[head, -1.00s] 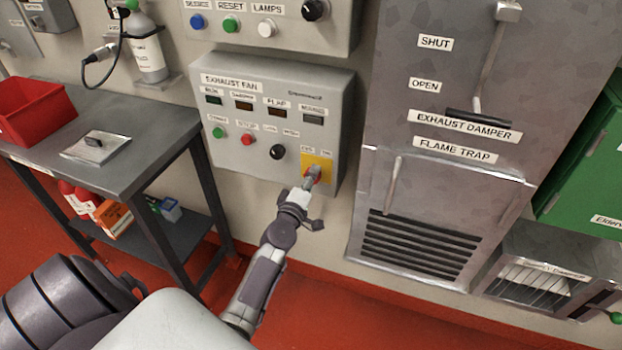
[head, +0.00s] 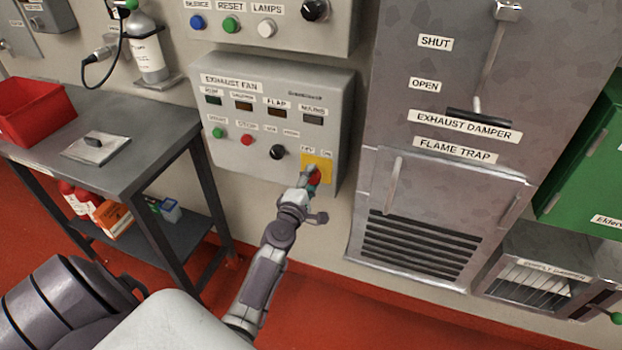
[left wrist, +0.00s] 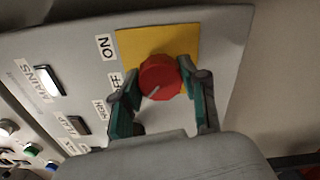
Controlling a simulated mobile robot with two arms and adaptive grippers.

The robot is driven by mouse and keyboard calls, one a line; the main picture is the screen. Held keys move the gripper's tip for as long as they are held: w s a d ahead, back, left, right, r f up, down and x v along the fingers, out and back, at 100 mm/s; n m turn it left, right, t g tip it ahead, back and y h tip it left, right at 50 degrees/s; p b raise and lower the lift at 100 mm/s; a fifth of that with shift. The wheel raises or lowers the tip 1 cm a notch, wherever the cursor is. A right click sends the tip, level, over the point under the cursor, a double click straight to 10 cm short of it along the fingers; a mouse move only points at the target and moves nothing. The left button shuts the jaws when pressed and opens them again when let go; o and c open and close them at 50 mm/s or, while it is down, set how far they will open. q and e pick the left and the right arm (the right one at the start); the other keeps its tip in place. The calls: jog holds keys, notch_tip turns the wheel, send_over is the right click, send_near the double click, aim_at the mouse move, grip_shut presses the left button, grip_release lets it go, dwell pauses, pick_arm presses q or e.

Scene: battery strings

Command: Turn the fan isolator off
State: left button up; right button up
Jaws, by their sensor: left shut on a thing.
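The fan isolator is a red rotary knob (left wrist: 160,77) on a yellow plate (left wrist: 128,45), at the lower right of the grey exhaust fan panel (head: 232,158). In the head view the knob (head: 315,175) is partly covered by my left gripper (head: 308,184). In the left wrist view my left gripper (left wrist: 160,95) has its two fingers on either side of the knob, shut on it. My right gripper is not in view.
A black knob (head: 278,152) and green and red buttons sit left of the isolator. The flame trap cover (head: 440,190) and the damper lever (head: 480,112) are to the right. A grey bench (head: 150,150) with a red bin (head: 35,110) stands at the left.

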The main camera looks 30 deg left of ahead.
pick_arm(q)
jog(key=shift+f, duration=0.1)
jog(key=o, duration=1.1)
jog(key=v, duration=1.2)
jog(key=shift+d, duration=0.1)
